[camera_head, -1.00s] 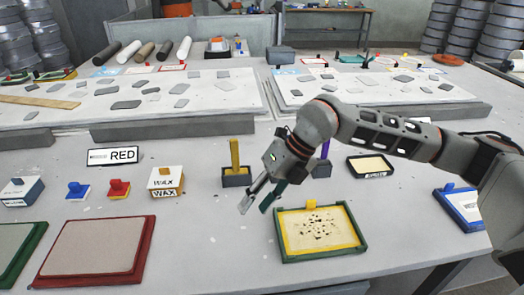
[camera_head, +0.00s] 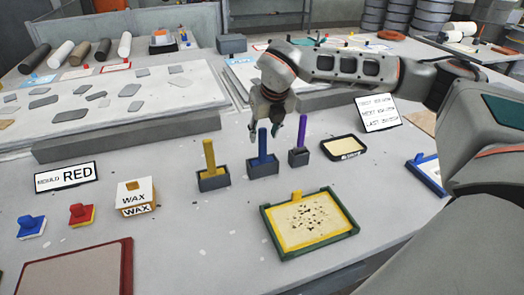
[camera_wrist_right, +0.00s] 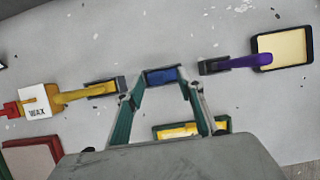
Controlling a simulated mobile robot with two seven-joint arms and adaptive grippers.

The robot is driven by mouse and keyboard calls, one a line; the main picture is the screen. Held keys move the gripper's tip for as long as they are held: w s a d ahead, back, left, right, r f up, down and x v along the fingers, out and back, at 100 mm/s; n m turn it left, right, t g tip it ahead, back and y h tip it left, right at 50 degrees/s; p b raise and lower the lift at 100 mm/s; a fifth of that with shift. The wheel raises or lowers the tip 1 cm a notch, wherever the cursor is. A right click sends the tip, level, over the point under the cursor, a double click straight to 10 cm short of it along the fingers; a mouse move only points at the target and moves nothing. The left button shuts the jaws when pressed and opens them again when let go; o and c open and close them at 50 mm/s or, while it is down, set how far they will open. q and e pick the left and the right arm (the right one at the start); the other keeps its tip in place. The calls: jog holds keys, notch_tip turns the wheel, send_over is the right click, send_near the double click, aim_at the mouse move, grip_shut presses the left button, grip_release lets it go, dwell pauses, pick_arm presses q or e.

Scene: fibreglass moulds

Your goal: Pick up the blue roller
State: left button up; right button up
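The blue roller (camera_head: 262,145) stands upright in a small dark holder (camera_head: 263,166) on the grey table, between the yellow roller (camera_head: 209,156) and the purple roller (camera_head: 301,131). My right gripper (camera_head: 266,130) is open and points down at the top of the blue roller. In the right wrist view, the blue roller (camera_wrist_right: 161,75) shows between the spread fingertips of the right gripper (camera_wrist_right: 163,82). No grip on it shows, and I cannot tell how far down the fingers reach. My left gripper is in no view.
A green-framed yellow tray (camera_head: 309,222) lies in front of the rollers, and a dark-rimmed tray (camera_head: 343,147) is to their right. The wax box (camera_head: 135,196), red stamp (camera_head: 81,214) and blue stamp (camera_head: 31,226) stand at left. A raised grey ledge (camera_head: 130,135) runs behind.

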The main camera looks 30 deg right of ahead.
aim_at(262, 151)
jog(key=shift+x, duration=1.5)
grip_shut()
jog(key=shift+r, duration=0.1)
